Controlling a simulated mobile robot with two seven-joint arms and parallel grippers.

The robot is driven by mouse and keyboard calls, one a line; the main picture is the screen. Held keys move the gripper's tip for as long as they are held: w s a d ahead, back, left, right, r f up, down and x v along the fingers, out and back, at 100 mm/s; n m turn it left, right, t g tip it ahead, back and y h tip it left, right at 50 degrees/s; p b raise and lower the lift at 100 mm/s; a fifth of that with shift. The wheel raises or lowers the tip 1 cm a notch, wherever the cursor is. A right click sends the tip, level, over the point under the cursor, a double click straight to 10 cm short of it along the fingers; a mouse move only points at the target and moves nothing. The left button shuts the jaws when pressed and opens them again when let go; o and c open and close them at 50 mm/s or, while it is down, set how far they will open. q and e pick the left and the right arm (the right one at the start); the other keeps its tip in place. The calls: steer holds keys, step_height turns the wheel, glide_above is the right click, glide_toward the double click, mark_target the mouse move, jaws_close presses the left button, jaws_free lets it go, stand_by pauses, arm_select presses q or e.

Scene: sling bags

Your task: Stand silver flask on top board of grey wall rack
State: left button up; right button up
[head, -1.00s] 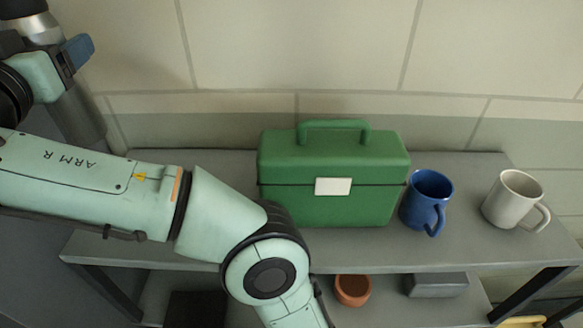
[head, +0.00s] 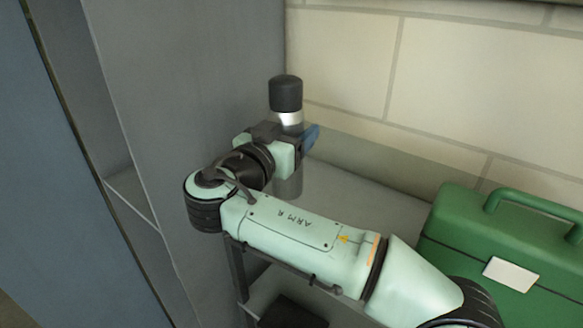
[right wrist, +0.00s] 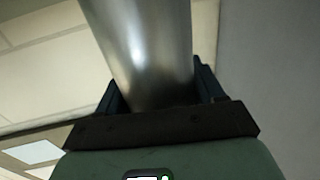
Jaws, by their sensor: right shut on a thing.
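The silver flask (head: 289,119) has a black cap and is upright at the left end of the rack in the head view. My right gripper (head: 298,143) is shut around its middle. The flask's lower part shows below the gripper, over the left end of the grey top board (head: 375,205). I cannot tell whether its base touches the board. In the right wrist view the flask's shiny body (right wrist: 145,45) stands between the two dark fingers of the right gripper (right wrist: 158,88). My left gripper is not in view.
A green toolbox (head: 465,235) stands on the top board to the right, with clear board between it and the flask. A tall grey panel (head: 215,70) rises close on the left. The tiled wall (head: 345,60) is behind. A dark item (head: 292,312) lies on a lower board.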

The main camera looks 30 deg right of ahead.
steer(key=f, duration=0.2)
steer(key=shift+w+f, duration=0.35)
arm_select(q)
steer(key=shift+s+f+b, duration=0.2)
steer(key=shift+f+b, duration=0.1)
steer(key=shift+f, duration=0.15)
arm_select(e)
steer(key=shift+s+f, duration=0.1)
steer(key=shift+f, duration=1.8)
steer(key=shift+f, duration=0.2)
steer(key=o, duration=1.4)
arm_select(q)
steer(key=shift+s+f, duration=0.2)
